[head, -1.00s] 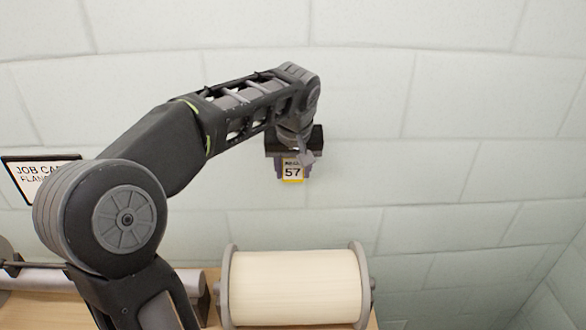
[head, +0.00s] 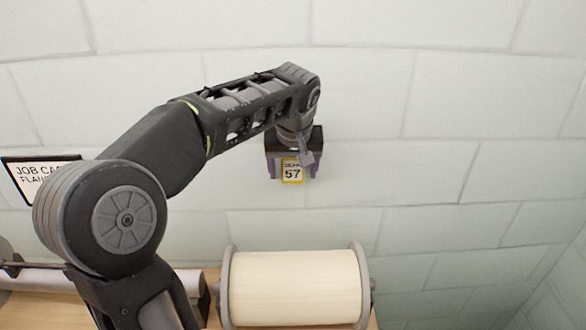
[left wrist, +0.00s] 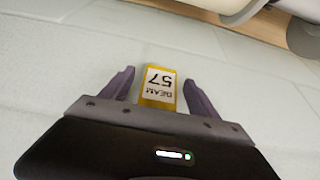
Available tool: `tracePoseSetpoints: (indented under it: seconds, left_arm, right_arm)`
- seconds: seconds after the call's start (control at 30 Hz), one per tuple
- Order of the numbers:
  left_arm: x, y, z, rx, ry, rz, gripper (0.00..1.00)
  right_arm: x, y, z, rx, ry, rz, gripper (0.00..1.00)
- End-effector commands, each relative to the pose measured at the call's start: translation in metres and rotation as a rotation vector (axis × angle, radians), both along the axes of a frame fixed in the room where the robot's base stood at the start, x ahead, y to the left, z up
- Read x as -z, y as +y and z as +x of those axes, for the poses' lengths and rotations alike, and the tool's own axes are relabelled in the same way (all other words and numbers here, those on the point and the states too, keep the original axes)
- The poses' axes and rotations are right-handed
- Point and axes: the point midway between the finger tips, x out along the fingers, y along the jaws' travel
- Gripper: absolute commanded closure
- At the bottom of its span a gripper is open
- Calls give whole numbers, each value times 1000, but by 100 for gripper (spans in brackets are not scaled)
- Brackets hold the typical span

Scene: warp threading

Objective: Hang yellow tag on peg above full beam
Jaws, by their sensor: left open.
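The yellow-edged tag (head: 292,171) reads 57 and hangs upright against the pale wall, above the full beam. In the left wrist view the tag (left wrist: 158,87) appears upside down, reading BEAM 57. My left gripper (head: 292,175) is open, with one purple finger on each side of the tag and a visible gap to both. The peg cannot be made out; the gripper and tag cover that spot. The full beam (head: 293,288) is wound with cream yarn between grey flanges. My right gripper is not in view.
A JOB CARD sign (head: 35,172) is on the wall at left, partly behind my left arm. A grey roller (head: 40,279) lies on the wooden surface (head: 40,308) left of the beam. The wall right of the tag is bare.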

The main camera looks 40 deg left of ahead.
Motion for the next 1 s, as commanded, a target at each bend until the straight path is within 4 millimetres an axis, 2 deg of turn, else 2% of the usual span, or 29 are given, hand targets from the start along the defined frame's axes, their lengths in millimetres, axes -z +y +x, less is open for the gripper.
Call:
tracePoseSetpoints:
  seconds: [0.23,0.6,0.73,1.0]
  left_arm:
    - [-14,-4,-4,2,-3,1,30]
    - [-65,-17,-20,0,-2,1,30]
    - [-72,-19,-23,0,0,0,30]
    - [-72,-19,-23,0,0,0,30]
  right_arm:
    - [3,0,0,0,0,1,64]
    - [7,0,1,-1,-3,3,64]
    - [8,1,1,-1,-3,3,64]
    - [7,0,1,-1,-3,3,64]
